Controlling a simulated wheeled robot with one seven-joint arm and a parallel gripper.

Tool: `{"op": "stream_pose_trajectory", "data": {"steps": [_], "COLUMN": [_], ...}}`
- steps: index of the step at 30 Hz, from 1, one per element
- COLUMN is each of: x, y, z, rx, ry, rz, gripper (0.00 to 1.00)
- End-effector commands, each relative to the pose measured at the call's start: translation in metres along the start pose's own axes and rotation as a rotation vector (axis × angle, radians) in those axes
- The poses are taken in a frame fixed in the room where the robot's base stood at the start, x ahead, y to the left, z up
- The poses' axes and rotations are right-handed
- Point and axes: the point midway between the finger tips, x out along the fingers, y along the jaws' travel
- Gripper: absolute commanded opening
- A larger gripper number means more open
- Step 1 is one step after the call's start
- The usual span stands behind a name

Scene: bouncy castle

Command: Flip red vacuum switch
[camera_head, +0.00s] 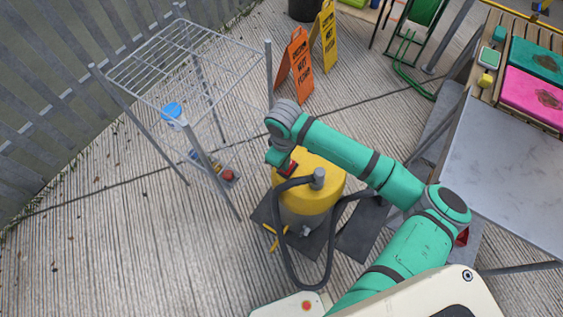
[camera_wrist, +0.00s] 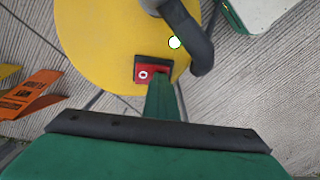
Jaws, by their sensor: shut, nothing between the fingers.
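The yellow vacuum (camera_head: 325,187) stands upright on dark mats, with a grey hose looping from its top. Its red switch (camera_wrist: 143,73) shows in the wrist view as a red rocker with a white circle mark, in a dark frame on the yellow lid (camera_wrist: 100,45). My gripper (camera_wrist: 161,80) is shut and empty. Its narrow green fingertips overlap the right part of the switch and hide that part. I cannot tell if they touch it. In the head view my gripper (camera_head: 280,158) is at the left edge of the vacuum's lid.
A grey wire rack (camera_head: 190,55) stands at the left, with a blue item and small things on its shelves. Orange (camera_head: 300,65) and yellow (camera_head: 328,35) wet floor signs stand behind. A metal table (camera_head: 510,170) is at the right. The floor at front left is clear.

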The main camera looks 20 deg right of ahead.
Motion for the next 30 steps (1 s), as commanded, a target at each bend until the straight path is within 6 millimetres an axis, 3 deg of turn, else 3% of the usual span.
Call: {"op": "stream_pose_trajectory", "data": {"steps": [30], "x": [-0.003], "y": [0.016], "z": [0.001], "rx": [0.002], "ry": [-0.001], "rz": [0.002], "gripper": [0.00]}}
